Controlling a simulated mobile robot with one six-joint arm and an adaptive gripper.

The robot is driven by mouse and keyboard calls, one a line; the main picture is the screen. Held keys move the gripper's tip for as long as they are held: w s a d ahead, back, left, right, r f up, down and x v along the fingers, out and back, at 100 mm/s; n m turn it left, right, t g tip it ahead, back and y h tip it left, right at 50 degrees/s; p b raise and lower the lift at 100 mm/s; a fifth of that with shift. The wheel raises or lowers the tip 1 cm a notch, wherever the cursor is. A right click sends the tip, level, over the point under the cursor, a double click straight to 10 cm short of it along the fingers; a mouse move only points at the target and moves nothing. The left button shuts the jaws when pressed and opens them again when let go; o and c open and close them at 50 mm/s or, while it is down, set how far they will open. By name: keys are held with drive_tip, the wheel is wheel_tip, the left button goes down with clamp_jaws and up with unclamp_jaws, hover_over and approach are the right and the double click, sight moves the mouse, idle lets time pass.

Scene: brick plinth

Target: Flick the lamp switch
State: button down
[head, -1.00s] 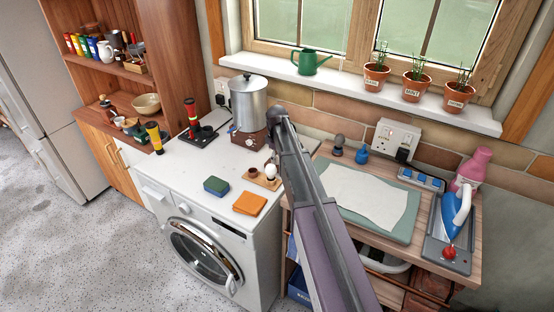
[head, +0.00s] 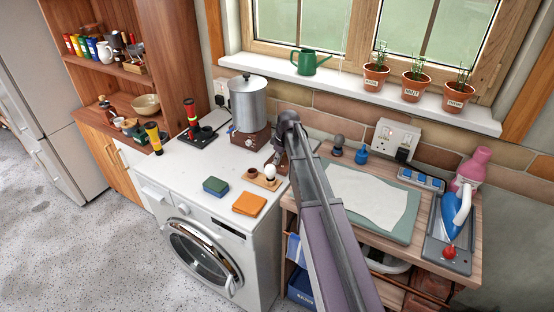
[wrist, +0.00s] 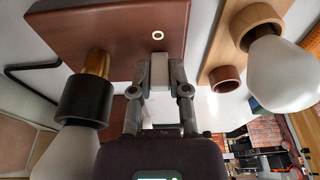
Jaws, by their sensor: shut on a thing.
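The lamp has a dark red-brown base (wrist: 100,35) with a brass and black bulb holder (wrist: 85,97) and a white bulb (wrist: 50,155); these fill the left of the wrist view. In the head view the lamp's base (head: 273,158) shows only partly beside my arm. In the head view my arm covers the fingertips.
A wooden holder (head: 263,182) with a white bulb and brown cup stands close by. A metal pot (head: 248,103) stands behind. Green (head: 216,186) and orange (head: 249,203) sponges lie in front on the white worktop. An iron (head: 455,215) stands at right.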

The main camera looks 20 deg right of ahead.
drive_tip(key=shift+s, duration=0.1)
drive_tip(key=c, duration=0.6)
unclamp_jaws()
